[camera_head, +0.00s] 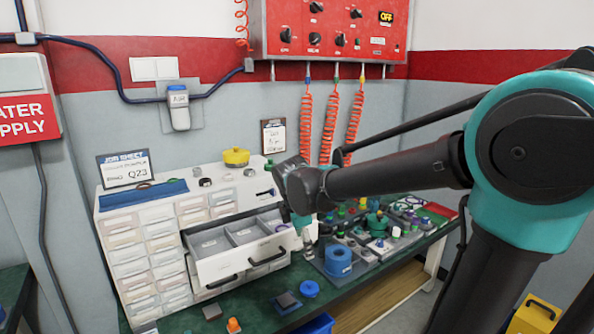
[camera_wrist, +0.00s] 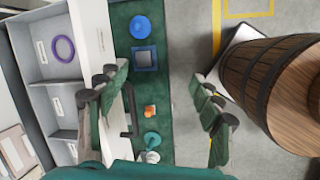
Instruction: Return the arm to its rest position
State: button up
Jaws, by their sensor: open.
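My arm reaches in from the right in the head view, and its end is over the bench beside the open drawer. My gripper (camera_wrist: 158,84) is open in the wrist view, with two green-padded fingers spread apart and nothing between them. In the head view the gripper (camera_head: 303,222) is small and partly hidden, close to the right end of the drawer front. The pulled-out drawer (camera_head: 214,268) has several compartments. A purple ring (camera_wrist: 64,48) lies in one of them.
The white drawer cabinet (camera_head: 110,225) stands on the green bench. A blue cylinder (camera_head: 338,260), a blue disc (camera_head: 309,289) and an orange piece (camera_head: 233,325) are close by. Red coiled hoses (camera_head: 331,125) hang behind my arm. A wooden barrel (camera_wrist: 262,78) stands on the floor.

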jog(key=s+d+f+m, duration=0.7)
jog(key=d+m, duration=0.1)
jog(key=m, duration=0.2)
jog(key=s+d+f+m+t+y, duration=0.1)
jog(key=s+d+f+m, duration=0.5)
jog(key=d+m, duration=0.3)
jog(key=shift+s+f+m+y, duration=0.3)
jog(key=shift+s+f+m, duration=0.15)
jog(key=shift+m, duration=0.55)
jog(key=shift+r, duration=0.1)
jog(key=shift+c, duration=0.5)
